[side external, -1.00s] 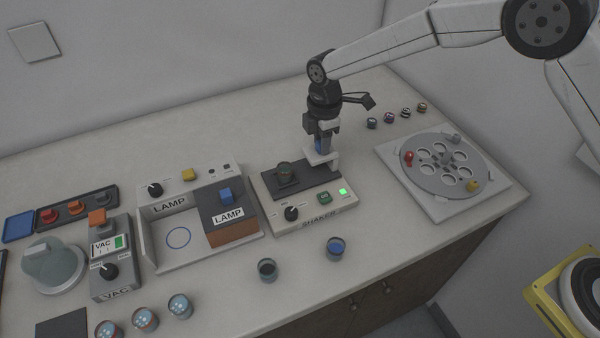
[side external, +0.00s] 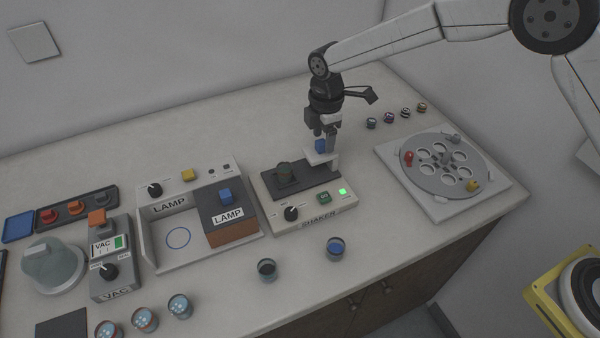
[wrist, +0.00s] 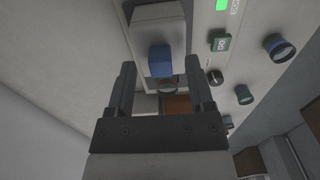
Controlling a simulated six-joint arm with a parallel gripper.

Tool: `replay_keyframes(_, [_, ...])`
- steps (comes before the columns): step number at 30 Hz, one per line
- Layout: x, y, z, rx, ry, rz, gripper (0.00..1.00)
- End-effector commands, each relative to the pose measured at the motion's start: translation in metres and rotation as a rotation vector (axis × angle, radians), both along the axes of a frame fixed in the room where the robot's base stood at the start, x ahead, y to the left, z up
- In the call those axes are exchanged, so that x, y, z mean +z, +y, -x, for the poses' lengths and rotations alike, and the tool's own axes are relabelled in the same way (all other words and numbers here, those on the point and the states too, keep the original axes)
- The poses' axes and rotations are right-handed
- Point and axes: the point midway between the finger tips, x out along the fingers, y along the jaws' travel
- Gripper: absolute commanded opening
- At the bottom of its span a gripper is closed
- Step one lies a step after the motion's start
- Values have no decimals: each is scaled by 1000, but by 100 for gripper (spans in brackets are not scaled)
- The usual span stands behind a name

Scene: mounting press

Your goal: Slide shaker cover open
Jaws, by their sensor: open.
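The shaker (side external: 314,210) stands in the middle of the bench, with a dark plate on top and a lit green lamp. A dark cup (side external: 284,173) sits on that plate. The pale shaker cover (side external: 322,158) is at the right of the cup, apart from it, and carries a blue knob (side external: 320,145). In the wrist view the cover (wrist: 157,20) and knob (wrist: 160,61) lie between and beyond my finger tips. My gripper (side external: 323,135) is open, pointing down just above the knob. I cannot tell whether a finger touches it.
A lamp box (side external: 225,238) stands left of the shaker. A round carousel (side external: 445,170) is on the right, with several small pots behind it. Two cups (side external: 267,269) (side external: 335,248) stand in front of the shaker, near the bench edge.

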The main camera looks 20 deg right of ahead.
Motion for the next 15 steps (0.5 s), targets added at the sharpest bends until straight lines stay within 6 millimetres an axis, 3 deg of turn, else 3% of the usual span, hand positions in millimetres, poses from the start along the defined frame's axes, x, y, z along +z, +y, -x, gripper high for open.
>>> replay_keyframes(15, [60,-1,0,-1,-2,0,68])
